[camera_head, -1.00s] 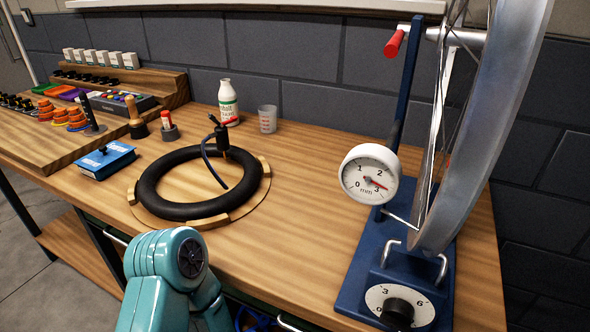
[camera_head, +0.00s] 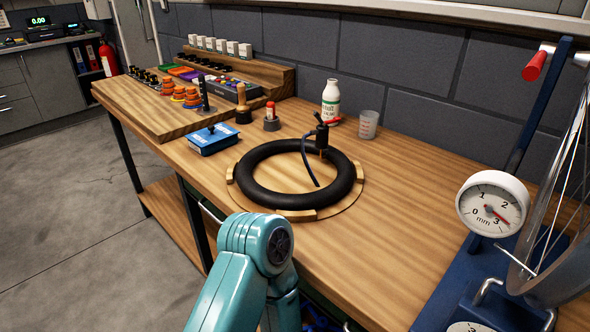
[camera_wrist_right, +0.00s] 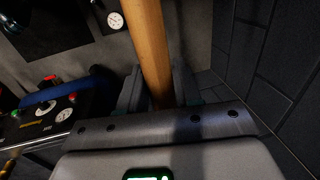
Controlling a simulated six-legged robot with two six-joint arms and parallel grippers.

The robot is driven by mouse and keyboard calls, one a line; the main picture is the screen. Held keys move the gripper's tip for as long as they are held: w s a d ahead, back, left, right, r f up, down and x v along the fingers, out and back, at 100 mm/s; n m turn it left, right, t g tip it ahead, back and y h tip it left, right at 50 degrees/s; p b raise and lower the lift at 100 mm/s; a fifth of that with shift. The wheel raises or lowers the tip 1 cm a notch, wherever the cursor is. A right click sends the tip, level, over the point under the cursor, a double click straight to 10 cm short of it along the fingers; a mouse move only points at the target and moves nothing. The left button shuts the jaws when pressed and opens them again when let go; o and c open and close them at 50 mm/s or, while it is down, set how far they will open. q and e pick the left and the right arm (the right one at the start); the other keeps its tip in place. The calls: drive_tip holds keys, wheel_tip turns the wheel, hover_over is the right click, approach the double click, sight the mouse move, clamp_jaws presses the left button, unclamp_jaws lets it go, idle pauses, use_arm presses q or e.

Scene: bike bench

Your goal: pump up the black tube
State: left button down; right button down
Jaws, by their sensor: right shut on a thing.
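The black tube (camera_head: 265,192) lies as a full ring on a round wooden holder (camera_head: 352,208) on the bench. A black pump head (camera_head: 321,134) stands upright at the tube's valve on its far right side, and a thin dark hose (camera_head: 306,166) hangs from it into the ring. In the right wrist view my right gripper (camera_wrist_right: 160,88) is shut on a wooden bar (camera_wrist_right: 150,45), which looks like a handle; its ends are cut off. My left gripper is out of view.
A blue box (camera_head: 208,140), a white bottle (camera_head: 331,102) and a clear cup (camera_head: 368,124) stand around the tube. The truing stand's dial (camera_head: 492,204) and wheel (camera_head: 560,215) are at the right. Bare bench lies between.

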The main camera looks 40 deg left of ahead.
drive_tip(key=shift+d+f, duration=0.1)
idle(0.6)
drive_tip(key=shift+f+b, duration=0.55)
drive_tip(key=c, duration=0.7)
unclamp_jaws()
